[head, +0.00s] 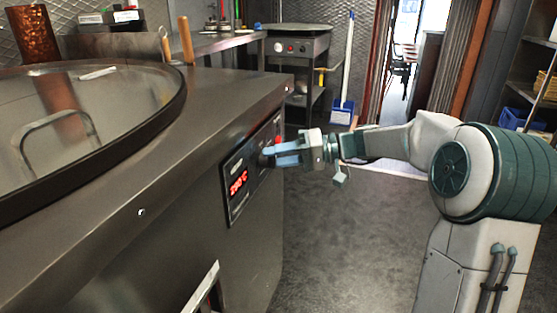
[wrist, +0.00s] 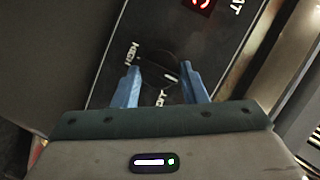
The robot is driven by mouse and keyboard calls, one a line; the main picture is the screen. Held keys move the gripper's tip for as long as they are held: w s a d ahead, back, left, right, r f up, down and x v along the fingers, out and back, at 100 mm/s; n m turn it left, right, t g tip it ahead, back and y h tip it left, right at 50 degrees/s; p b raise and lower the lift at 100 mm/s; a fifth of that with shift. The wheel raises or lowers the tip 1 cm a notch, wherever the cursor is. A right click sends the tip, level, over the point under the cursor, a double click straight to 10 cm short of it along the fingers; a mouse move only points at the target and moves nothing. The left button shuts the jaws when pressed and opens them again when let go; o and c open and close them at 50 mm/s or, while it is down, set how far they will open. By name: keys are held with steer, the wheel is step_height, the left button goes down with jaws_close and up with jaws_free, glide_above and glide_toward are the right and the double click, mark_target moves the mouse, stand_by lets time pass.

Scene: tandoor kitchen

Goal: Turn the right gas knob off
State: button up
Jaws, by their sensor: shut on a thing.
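The steel tandoor counter's side carries a black control panel (head: 236,196) with a lit red display (head: 238,182). A dark round gas knob (wrist: 156,66) with a short white mark shows in the wrist view, with the lettering "HIGH" beside it and other letters partly hidden below. My gripper (head: 272,155) reaches the panel from the right, its blue fingers at the panel face. In the wrist view my gripper (wrist: 159,70) has one finger on each side of the knob and is shut on it. The head view hides most of the knob behind the fingers.
The large round tandoor top (head: 95,110) fills the left of the head view. A metal handle (head: 204,287) sticks out below the panel. The floor (head: 330,240) in front is clear. A burner stand (head: 300,45) and a blue dustpan (head: 343,108) stand behind.

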stand_by(0.4)
steer(key=o, duration=1)
steer(key=shift+c, duration=0.2)
steer(key=d+r+p, duration=0.2)
steer(key=d+p, duration=0.2)
steer(key=d, duration=0.9)
steer(key=shift+d+r+p, duration=0.25)
steer(key=shift+r+p, duration=0.05)
steer(key=shift+p, duration=0.05)
